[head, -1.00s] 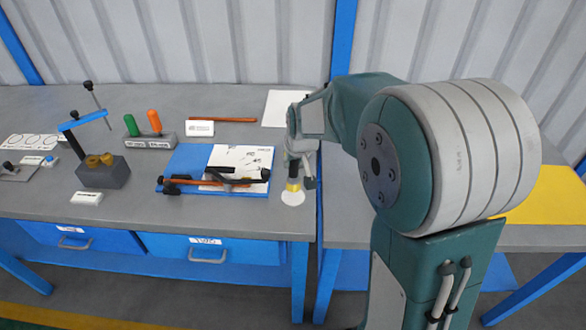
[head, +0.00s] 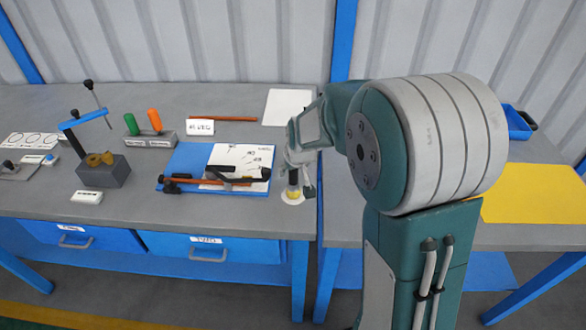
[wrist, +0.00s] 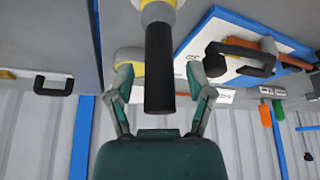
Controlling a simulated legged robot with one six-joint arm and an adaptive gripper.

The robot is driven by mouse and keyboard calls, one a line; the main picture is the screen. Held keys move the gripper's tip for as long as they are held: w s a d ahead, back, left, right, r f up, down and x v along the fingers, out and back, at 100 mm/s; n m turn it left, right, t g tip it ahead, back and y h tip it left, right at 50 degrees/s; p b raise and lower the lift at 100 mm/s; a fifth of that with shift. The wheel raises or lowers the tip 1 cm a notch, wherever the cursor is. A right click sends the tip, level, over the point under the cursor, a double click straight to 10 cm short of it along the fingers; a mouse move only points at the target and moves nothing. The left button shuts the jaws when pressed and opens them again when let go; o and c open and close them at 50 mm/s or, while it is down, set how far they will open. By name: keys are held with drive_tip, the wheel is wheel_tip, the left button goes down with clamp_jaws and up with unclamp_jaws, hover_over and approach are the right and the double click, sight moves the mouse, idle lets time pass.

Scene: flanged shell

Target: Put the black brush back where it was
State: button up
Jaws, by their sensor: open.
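The black brush (wrist: 160,75) stands near upright, with a black handle and a yellow band below it. In the head view the brush (head: 293,180) stands over a white round spot (head: 292,199) near the bench's front right corner. Whether its lower end touches the spot is hard to tell. My gripper (wrist: 169,68) is open, with one finger on each side of the black handle and visible gaps between. In the head view my gripper (head: 300,183) partly hides the brush's top.
Left of the brush lies a blue board (head: 185,157) with papers, a black-handled tool and an orange-brown rod. A white sheet (head: 287,107) lies behind my gripper. A yellow mat (head: 535,193) and a blue tray (head: 518,122) are on the right bench.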

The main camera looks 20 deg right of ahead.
drive_tip(key=v, duration=1.2)
drive_tip(key=s+r, duration=0.2)
drive_tip(key=s, duration=0.9)
drive_tip(key=s+r+m, duration=0.1)
drive_tip(key=s, duration=1)
drive_tip(key=shift+s+a+r+t, duration=0.2)
drive_tip(key=shift+s+r+t, duration=0.15)
drive_tip(key=shift+t, duration=0.05)
